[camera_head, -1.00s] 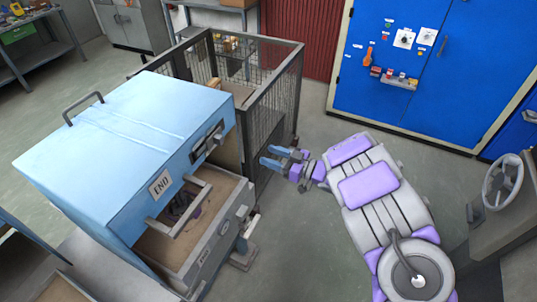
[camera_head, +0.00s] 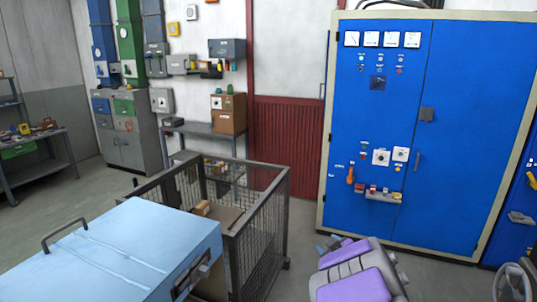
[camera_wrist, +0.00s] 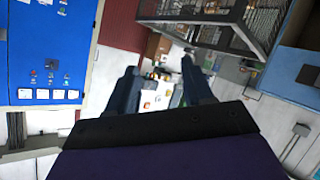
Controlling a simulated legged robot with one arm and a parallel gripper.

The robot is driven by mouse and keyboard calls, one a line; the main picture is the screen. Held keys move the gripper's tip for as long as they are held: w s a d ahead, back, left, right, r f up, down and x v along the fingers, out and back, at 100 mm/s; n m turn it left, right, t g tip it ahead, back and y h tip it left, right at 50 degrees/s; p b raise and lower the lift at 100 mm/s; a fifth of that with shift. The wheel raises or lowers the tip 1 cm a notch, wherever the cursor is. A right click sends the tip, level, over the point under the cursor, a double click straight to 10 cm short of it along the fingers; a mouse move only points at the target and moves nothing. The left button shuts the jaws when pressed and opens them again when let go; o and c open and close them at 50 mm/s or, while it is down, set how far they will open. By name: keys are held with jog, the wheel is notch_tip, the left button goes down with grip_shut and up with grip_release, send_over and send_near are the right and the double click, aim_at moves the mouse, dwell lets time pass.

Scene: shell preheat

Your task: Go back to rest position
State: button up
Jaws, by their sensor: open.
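My gripper (camera_wrist: 160,85) is open in the wrist view, its two dark fingers apart with nothing between them. In the head view its tip (camera_head: 327,245) shows small at the bottom, just left of my grey and purple arm, in front of the blue cabinet. The fingers are too small there to make out clearly. The wrist view is turned, with the blue cabinet (camera_wrist: 50,55) at the left and the wire cage (camera_wrist: 215,20) at the top. My gripper touches nothing that I can see.
The light blue box machine (camera_head: 115,250) stands at the lower left, its front cut off. The wire cage (camera_head: 262,195) stands behind it, left of my arm. The blue electrical cabinet (camera_head: 400,120) is ahead. Some grey floor between cage and cabinet is free.

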jog(key=s+d+r+m+g+h, duration=0.25)
jog(key=s+d+h, duration=0.2)
jog(key=s, duration=0.35)
jog(key=s+d+r+m+g+h, duration=0.25)
jog(key=s+d+m, duration=0.2)
jog(key=s, duration=0.25)
jog(key=s+a+f+g+y, duration=0.1)
jog(key=s+a+g, duration=0.2)
jog(key=s, duration=0.9)
jog(key=s+a+f+g+y, duration=0.1)
jog(key=s+a, duration=0.5)
jog(key=s, duration=0.6)
jog(key=s+a+f+g+y, duration=0.1)
jog(key=s+a+g, duration=0.3)
jog(key=s, duration=0.8)
jog(key=shift+a+f+m+g+y, duration=0.3)
jog(key=shift+g+y, duration=0.5)
jog(key=shift+g, duration=0.2)
jog(key=shift+w, duration=0.1)
jog(key=shift+c, duration=0.7)
